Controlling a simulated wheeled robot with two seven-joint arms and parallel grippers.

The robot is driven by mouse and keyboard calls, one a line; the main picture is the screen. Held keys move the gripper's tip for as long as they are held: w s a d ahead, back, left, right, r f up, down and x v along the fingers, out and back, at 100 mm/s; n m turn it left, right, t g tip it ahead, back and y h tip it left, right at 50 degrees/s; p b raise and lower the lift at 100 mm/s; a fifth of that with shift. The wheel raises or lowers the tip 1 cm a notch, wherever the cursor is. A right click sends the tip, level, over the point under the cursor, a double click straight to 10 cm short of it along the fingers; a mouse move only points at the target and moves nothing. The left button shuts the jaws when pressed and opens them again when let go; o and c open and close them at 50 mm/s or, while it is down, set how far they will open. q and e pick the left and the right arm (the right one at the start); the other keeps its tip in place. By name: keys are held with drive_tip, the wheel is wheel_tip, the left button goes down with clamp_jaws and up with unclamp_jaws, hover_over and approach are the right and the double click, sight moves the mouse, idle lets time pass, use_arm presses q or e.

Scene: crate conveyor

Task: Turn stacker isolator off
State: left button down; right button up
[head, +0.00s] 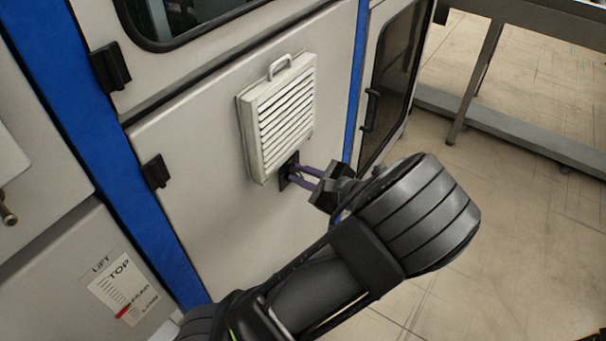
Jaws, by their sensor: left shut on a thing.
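The fingers and the vent's edge hide most of the switch, so I cannot tell which way the handle is turned. My right gripper is not in view.
The white louvred vent (282,108) with a top handle juts out just above the switch. A dark-windowed door (392,70) with a black handle stands to the right. Open floor (530,240) lies to the right.

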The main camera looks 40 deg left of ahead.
use_arm(q)
drive_tip(key=n+t+y+b, duration=0.1)
drive_tip(key=n+b, duration=0.2)
drive_tip(key=s+f+n+t+y+b, duration=0.1)
drive_tip(key=n+b, duration=0.2)
drive_tip(key=b, duration=0.1)
drive_tip(key=f+n+t+y+b, duration=0.1)
drive_tip(key=n+t+b, duration=0.1)
drive_tip(key=n+b, duration=0.1)
drive_tip(key=shift+s+f+n+b, duration=0.25)
drive_tip(key=shift+n+b, duration=0.15)
drive_tip(key=shift+b, duration=0.35)
drive_tip(key=c, duration=1.3)
unclamp_jaws()
drive_tip(key=shift+r, duration=0.1)
drive_tip(key=shift+c, duration=0.2)
drive_tip(key=shift+d, duration=0.1)
